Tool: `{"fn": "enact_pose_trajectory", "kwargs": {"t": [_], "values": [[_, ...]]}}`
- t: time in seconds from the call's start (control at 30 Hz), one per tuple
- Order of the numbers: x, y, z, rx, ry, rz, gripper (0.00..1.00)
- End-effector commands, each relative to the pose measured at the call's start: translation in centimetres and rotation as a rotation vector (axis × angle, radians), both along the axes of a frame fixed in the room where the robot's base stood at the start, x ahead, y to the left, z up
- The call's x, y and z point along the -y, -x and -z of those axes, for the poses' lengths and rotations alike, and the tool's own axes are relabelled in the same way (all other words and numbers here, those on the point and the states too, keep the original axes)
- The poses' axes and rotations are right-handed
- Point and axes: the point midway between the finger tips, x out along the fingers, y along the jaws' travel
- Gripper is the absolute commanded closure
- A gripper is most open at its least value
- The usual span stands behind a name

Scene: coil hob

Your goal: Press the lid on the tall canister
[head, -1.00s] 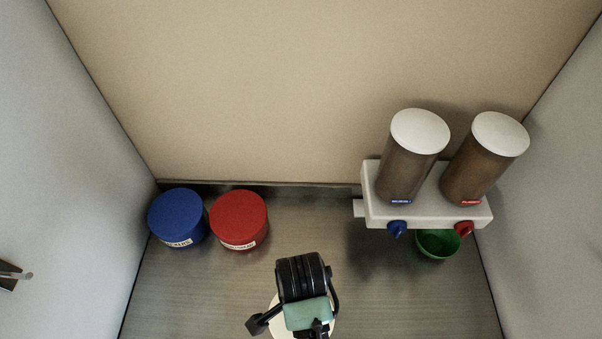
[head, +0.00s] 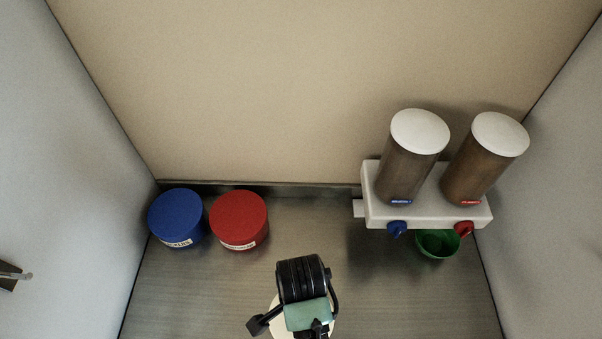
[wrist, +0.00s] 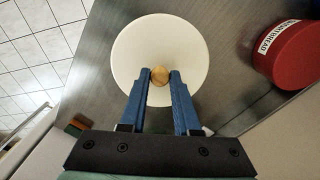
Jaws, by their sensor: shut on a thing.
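A round off-white lid (wrist: 160,35) with a wooden knob (wrist: 160,77) fills the middle of the wrist view. My gripper (wrist: 160,74) has its two blue fingers on either side of the knob and is shut on it. In the head view the lid (head: 277,331) shows only as a pale edge beneath my arm, near the bottom of the picture. The lid hides whatever is directly below it. I cannot see the tall canister's body, or tell whether the lid touches it.
A blue canister (head: 177,216) and a red canister (head: 238,219) stand at the back left. A white dispenser (head: 427,215) with two brown cylinders is at the back right, above a green bowl (head: 437,244). Walls close in the sides and back.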

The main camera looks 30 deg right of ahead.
Motion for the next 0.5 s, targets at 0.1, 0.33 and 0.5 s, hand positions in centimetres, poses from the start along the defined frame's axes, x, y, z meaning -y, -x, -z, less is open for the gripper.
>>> {"fn": "enact_pose_trajectory", "kwargs": {"t": [0.1,0.33,0.5], "values": [[-0.01,0.02,0.16,0.000,0.000,0.000,1.00],[-0.01,0.01,0.16,0.000,0.000,0.000,1.00],[0.00,0.00,0.15,0.000,0.000,0.000,0.59]]}}
